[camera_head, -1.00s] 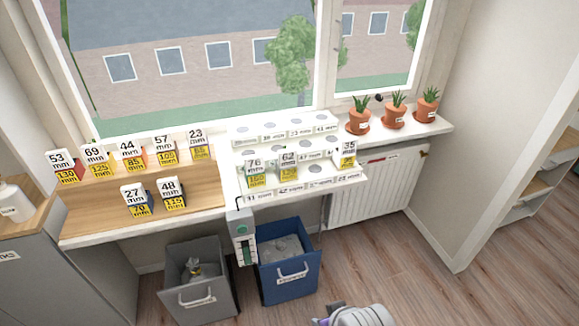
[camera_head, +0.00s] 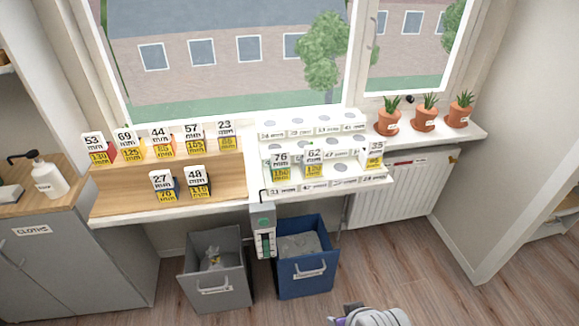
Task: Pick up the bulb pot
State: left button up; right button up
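Three terracotta pots with spiky green plants stand in a row on the right end of the windowsill: a left pot (camera_head: 387,123), a middle pot (camera_head: 424,119) and a right pot (camera_head: 459,115). Each has a small white label, too small to read. I cannot tell which thing is the bulb pot. Several white-and-yellow blocks marked in mm stand left of them, including one marked 53 (camera_head: 96,149) and one marked 27 (camera_head: 162,186). Three more, including one marked 76 (camera_head: 281,166), stand on a white stepped rack (camera_head: 330,151).
A grey bin (camera_head: 218,277) and a blue bin (camera_head: 306,270) stand on the floor below the sill. A radiator (camera_head: 400,188) is under the pots. A cabinet with a pump bottle (camera_head: 48,180) is at left. A grey-and-purple object (camera_head: 370,316) shows at the bottom edge. Floor at right is clear.

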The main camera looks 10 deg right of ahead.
aim_at(280, 160)
jog(key=i+l, duration=0.5)
jog(key=l, duration=0.15)
jog(key=i+l+u, duration=0.45)
jog(key=l+u, duration=0.15)
jog(key=l, duration=0.2)
